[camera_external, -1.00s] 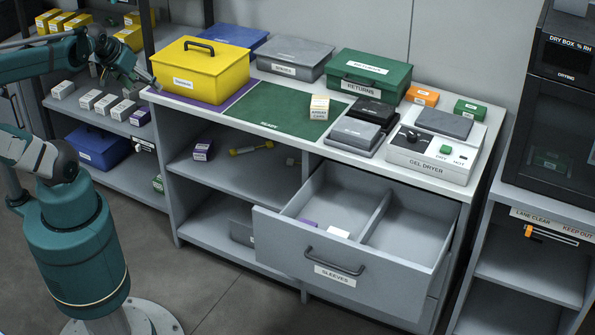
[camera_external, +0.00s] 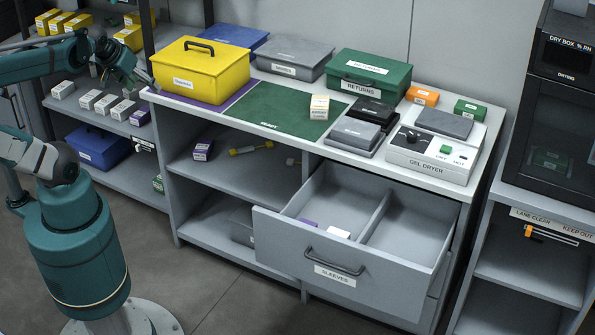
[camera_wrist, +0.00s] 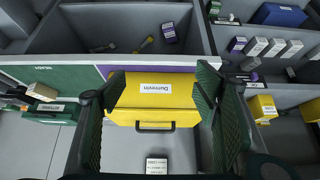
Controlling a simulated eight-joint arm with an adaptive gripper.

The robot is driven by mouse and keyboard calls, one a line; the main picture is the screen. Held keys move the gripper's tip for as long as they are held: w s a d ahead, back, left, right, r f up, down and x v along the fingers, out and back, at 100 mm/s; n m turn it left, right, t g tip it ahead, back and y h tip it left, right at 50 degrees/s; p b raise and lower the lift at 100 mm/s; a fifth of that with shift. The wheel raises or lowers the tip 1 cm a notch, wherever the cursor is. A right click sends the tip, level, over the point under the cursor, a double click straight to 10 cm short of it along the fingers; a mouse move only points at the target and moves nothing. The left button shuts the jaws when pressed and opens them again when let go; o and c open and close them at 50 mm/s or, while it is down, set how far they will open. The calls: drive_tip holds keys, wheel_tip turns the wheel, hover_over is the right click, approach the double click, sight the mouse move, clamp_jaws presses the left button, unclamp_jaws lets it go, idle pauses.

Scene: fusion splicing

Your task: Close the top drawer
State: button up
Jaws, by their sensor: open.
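The top drawer (camera_external: 280,240), labelled SLEEVES, is pulled far out of the right side of the bench, with its dark handle (camera_external: 334,263) on the front panel. It has two compartments; a small purple item and a white box (camera_external: 339,232) lie in the left one. My gripper (camera_external: 146,84) is at the bench's left end, beside the yellow box (camera_external: 200,75) and far from the drawer. In the wrist view my gripper (camera_wrist: 160,85) is open and empty, with the yellow box (camera_wrist: 155,97) seen between its fingers. The drawer is not recognisable in that view.
A dark dry box (camera_external: 545,120) stands at right. Floor left of the drawer (camera_external: 225,285) is clear.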

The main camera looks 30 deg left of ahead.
drive_tip(key=shift+w+d, duration=0.25)
drive_tip(key=shift+d, duration=0.2)
drive_tip(key=c, duration=1.1)
drive_tip(key=w+d+m, duration=0.1)
drive_tip(key=d, duration=0.1)
drive_tip(key=w+d+m+p, duration=0.1)
drive_tip(key=d, duration=0.2)
drive_tip(key=w+d+m+g, duration=0.1)
drive_tip(key=d, duration=0.2)
drive_tip(key=shift+w, duration=0.25)
clamp_jaws()
drive_tip(key=s+d+f+m+y+p, duration=0.1)
drive_tip(key=d+f+m+p, duration=0.2)
drive_tip(key=d, duration=1.3)
drive_tip(key=s+d+f+m+p, duration=0.1)
drive_tip(key=d+f+m, duration=0.3)
drive_tip(key=d, duration=1.1)
drive_tip(key=s+d+f+m+t+p, duration=0.1)
drive_tip(key=s+d+f+m, duration=0.1)
drive_tip(key=s+d+f, duration=0.3)
drive_tip(key=s+d+f+m+t, duration=0.1)
drive_tip(key=s+d+f+m, duration=0.2)
drive_tip(key=s+d, duration=0.9)
drive_tip(key=s+d+f+m+t+h+p, duration=0.1)
drive_tip(key=s+d+f+m, duration=0.2)
drive_tip(key=s, duration=1.1)
drive_tip(key=d+f, duration=0.3)
drive_tip(key=d, duration=0.3)
drive_tip(key=shift+s+f+p, duration=0.35)
